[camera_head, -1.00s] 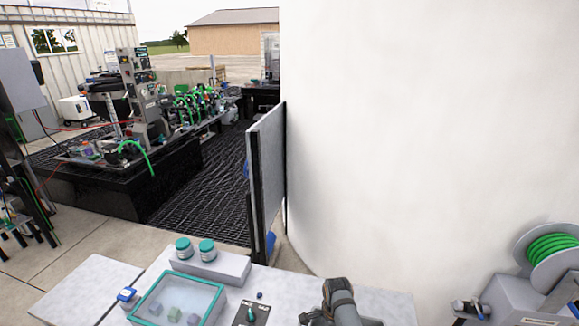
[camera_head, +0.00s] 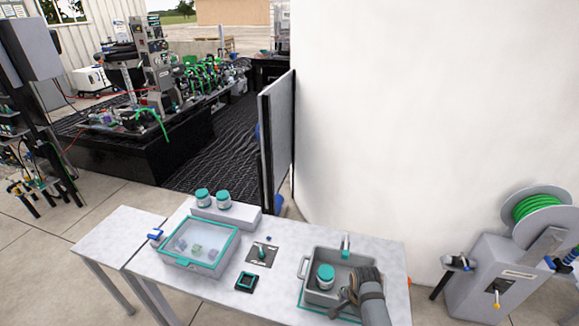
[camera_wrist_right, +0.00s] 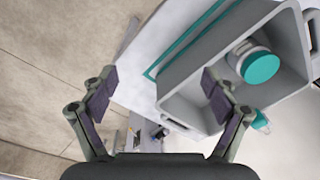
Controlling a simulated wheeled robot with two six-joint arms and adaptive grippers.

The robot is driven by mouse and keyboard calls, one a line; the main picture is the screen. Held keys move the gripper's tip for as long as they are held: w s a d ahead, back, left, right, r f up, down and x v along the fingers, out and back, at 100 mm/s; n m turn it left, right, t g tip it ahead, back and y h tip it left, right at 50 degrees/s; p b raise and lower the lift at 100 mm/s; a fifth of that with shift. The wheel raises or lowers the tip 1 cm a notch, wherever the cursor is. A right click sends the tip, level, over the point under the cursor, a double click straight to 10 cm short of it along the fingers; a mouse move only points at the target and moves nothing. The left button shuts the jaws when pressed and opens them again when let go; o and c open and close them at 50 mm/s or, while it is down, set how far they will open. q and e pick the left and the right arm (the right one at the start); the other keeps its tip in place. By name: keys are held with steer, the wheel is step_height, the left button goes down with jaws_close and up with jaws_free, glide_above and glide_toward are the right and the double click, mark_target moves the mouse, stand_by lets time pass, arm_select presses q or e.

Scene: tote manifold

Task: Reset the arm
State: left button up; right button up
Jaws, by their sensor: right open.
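My right arm comes in from the bottom of the head view, with its gripper (camera_head: 346,302) over the near right side of a grey tote (camera_head: 309,294). In the right wrist view the gripper (camera_wrist_right: 158,88) has its two fingers spread wide with nothing between them. One finger overlaps the tote wall (camera_wrist_right: 190,80) in the picture; I cannot tell whether it touches. A white jar with a teal lid (camera_head: 325,277) stands inside the tote, apart from the fingers, and shows in the wrist view (camera_wrist_right: 258,64). My left gripper is not in view.
The table (camera_head: 210,283) also carries a teal-rimmed clear-lidded box (camera_head: 165,262), a switch plate (camera_head: 262,254), a small black and teal square (camera_head: 246,281), and two jars on a grey block (camera_head: 238,217). A hose reel (camera_head: 540,208) stands right. A white wall (camera_head: 420,120) rises behind.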

steer(key=s+d+r+n+t, duration=0.1)
steer(key=s+d+r+n, duration=0.2)
steer(key=s+r+n, duration=0.45)
steer(key=s+d+r+n+t, duration=0.2)
steer(key=s+r+n, duration=0.4)
steer(key=s, duration=0.3)
step_height(320, 180, down, 36)
steer(key=s+d+g+b, duration=0.2)
steer(key=s+d+b, duration=0.1)
steer(key=b, duration=0.5)
arm_select(q)
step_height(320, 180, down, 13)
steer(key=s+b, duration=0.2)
steer(key=b, duration=0.3)
arm_select(e)
steer(key=s+f, duration=1.7)
steer(key=f, duration=0.2)
steer(key=shift+s+d+f+g, duration=0.15)
steer(key=shift+d+f+g, duration=0.15)
steer(key=shift+d+g, duration=0.1)
